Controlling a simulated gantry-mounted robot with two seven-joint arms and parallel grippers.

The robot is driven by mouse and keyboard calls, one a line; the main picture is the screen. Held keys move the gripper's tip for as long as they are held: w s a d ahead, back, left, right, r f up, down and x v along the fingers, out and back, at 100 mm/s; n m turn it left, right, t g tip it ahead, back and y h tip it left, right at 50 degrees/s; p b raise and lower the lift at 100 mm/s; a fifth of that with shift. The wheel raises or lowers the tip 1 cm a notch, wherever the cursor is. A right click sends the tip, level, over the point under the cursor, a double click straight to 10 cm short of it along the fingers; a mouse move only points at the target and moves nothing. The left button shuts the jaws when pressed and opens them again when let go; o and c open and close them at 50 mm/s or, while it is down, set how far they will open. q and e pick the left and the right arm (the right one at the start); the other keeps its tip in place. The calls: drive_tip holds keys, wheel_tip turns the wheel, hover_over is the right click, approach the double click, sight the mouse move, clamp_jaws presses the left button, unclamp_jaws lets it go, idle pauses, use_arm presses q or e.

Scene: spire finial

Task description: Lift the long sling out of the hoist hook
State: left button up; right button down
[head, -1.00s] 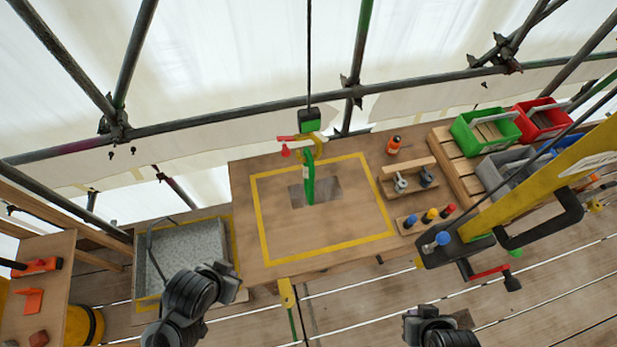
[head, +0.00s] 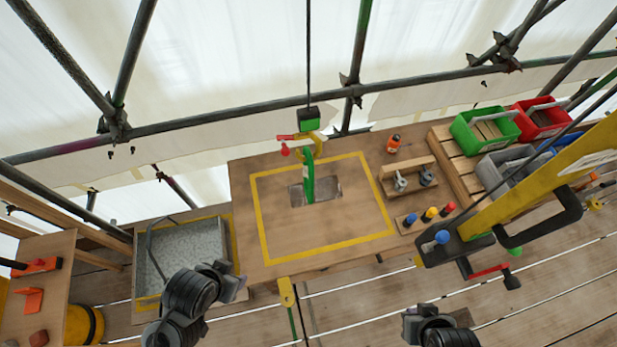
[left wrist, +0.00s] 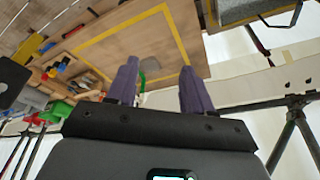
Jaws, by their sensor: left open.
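The hoist hook (head: 310,139) hangs below a green block (head: 309,119) on a dark cable, above the wooden table. The long green sling (head: 309,180) hangs from the hook down to a grey plate (head: 330,189) in the tabletop. A red piece (head: 285,150) sits at the hook's left side. My left gripper (head: 240,282) is at the table's front left, well short of the sling. In the left wrist view its jaws (left wrist: 158,85) are open and empty, with the green sling (left wrist: 142,82) far beyond them. My right arm shows at the bottom, but its fingers are not clearly visible.
A grey tray (head: 183,255) lies left of the table. A wooden rack with fittings (head: 412,185), an orange bottle (head: 393,145) and coloured bins (head: 485,130) stand on the right. A yellow crane arm (head: 540,180) crosses the right side. The taped table middle is mostly clear.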

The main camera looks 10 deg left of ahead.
use_arm(q)
drive_tip(key=w+d+f+m+t+h+b, duration=0.1)
drive_tip(key=w+d+f+t+h+b, duration=0.45)
drive_tip(key=w+d+f+t, duration=0.4)
drive_tip(key=m+g+h+b, duration=0.3)
drive_tip(key=m+h+b, duration=0.45)
drive_tip(key=b, duration=1.15)
approach(312, 189)
drive_tip(key=s+f+n+h, duration=0.1)
drive_tip(key=s+f+n, duration=0.1)
drive_tip(key=s+f, duration=0.4)
drive_tip(key=w+a+r+m+b, duration=0.1)
drive_tip(key=w+r+m+b, duration=0.1)
drive_tip(key=w+b, duration=0.35)
drive_tip(key=shift+t, duration=0.35)
drive_tip(key=x, duration=0.3)
drive_tip(key=p+x, duration=0.1)
drive_tip(key=x, duration=0.3)
drive_tip(key=r+x, duration=0.1)
drive_tip(key=x, duration=0.3)
drive_tip(key=shift+w+a+p, duration=0.1)
drive_tip(key=shift+w+p, duration=0.2)
drive_tip(key=shift+w, duration=0.2)
